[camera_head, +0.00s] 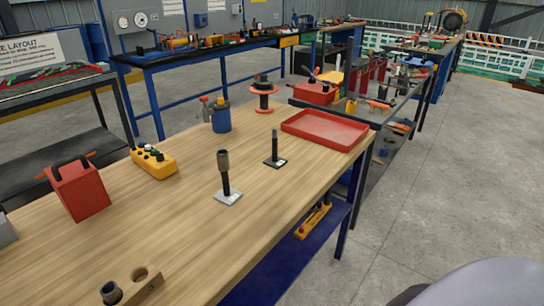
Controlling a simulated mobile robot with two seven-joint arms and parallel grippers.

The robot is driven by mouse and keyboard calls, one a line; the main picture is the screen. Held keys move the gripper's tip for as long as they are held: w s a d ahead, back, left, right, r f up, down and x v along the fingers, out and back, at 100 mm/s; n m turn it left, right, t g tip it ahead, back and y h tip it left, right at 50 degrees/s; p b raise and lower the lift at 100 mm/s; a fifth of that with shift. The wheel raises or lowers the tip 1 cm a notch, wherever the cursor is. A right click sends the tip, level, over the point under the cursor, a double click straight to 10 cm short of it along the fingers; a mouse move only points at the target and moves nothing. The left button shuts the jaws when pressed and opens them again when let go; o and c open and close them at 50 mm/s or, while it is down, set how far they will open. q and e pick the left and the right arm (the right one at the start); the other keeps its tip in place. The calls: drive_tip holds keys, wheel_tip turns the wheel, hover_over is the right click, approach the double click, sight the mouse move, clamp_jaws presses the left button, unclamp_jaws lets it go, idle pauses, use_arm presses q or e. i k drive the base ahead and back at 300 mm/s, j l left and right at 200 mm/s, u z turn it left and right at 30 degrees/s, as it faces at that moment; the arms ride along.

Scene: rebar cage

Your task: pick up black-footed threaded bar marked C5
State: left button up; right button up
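A thin dark bar (275,146) stands upright on a flat black foot, near the middle of the wooden table. A small white label shows on its foot, too small to read, so I cannot confirm the C5 mark. A second upright bar (224,176) with a thicker top stands nearer to me on a light grey foot, a little to the left. Neither of my grippers is in view, and nothing touches either bar.
A red tray (327,128) lies to the right of the bars. A blue container (221,118), an orange-black spool (263,98), a yellow button box (153,161) and a red box (78,189) stand around them. A wooden block with holes (150,285) is nearest. Clear tabletop surrounds the bars.

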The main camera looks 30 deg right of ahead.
sight(274, 162)
drive_tip(key=l, duration=2)
drive_tip(key=i+u, duration=0.05)
drive_tip(key=i, duration=0.05)
